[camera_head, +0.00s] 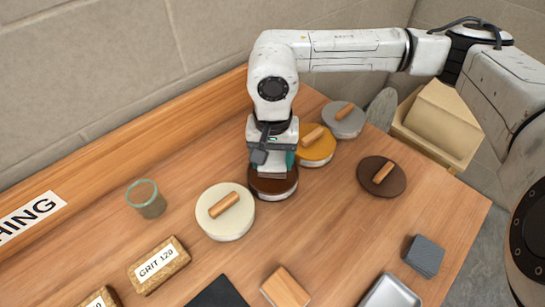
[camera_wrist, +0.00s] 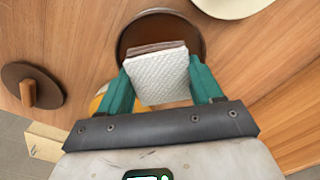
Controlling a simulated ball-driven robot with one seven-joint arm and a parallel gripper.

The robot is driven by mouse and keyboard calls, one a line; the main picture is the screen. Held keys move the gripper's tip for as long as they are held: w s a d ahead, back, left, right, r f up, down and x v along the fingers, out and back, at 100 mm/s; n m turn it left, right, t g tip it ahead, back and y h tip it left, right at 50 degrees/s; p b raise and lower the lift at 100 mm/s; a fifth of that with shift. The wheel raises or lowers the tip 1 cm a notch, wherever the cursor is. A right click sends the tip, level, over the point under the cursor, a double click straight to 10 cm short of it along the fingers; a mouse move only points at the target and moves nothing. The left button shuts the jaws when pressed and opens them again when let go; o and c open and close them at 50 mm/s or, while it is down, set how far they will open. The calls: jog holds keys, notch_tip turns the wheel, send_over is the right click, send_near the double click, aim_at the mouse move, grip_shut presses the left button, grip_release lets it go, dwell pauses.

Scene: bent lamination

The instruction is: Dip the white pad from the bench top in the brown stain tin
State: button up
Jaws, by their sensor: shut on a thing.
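My gripper (camera_wrist: 158,88) is shut on the white pad (camera_wrist: 160,80), which has a quilted face and sits between the two teal fingers. The pad's far edge shows a brownish band in the wrist view. The brown stain tin (camera_wrist: 190,25) is open and lies directly beneath the pad. In the head view my gripper (camera_head: 272,165) points down over the brown stain tin (camera_head: 274,190), with the pad's lower end at or just inside its mouth. Whether the pad touches the stain is hidden. The tin's brown lid (camera_head: 372,184) lies on the bench to the right.
Lidded cream (camera_head: 228,228), amber (camera_head: 318,158) and grey (camera_head: 346,128) tins stand close around the brown one. A glass jar (camera_head: 147,202), a grit 120 block (camera_head: 160,266), grey pads (camera_head: 425,255) and a metal tray (camera_head: 392,293) are on the bench. Bare bench (camera_head: 330,225) lies right of centre.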

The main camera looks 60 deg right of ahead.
jog(key=shift+r+p, duration=0.6)
jog(key=shift+r, duration=1.65)
